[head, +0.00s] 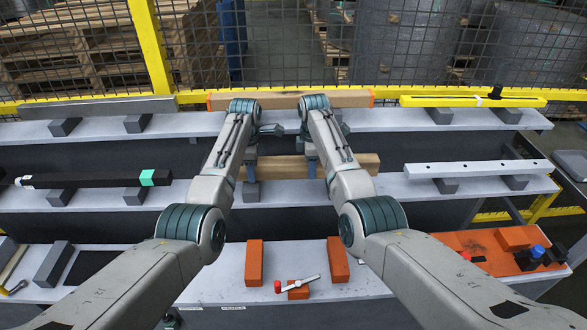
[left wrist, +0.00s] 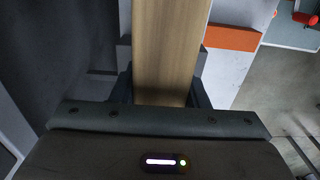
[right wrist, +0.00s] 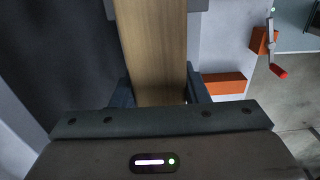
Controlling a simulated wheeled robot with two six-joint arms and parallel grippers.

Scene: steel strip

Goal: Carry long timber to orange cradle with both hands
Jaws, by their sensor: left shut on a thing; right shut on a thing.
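The long timber (head: 282,168), a plain light-brown beam, lies level across the middle shelf. It runs through the left wrist view (left wrist: 168,50) and the right wrist view (right wrist: 152,50). My left gripper (head: 250,168) is shut on it towards its left end.
A red-handled clamp (head: 297,284) sits between the orange blocks. A black bar (head: 95,180) lies left on the middle shelf, a white holed bar (head: 470,169) right. An orange-ended beam (head: 340,98) lies on the back shelf. An orange mat (head: 470,241) with parts is at right.

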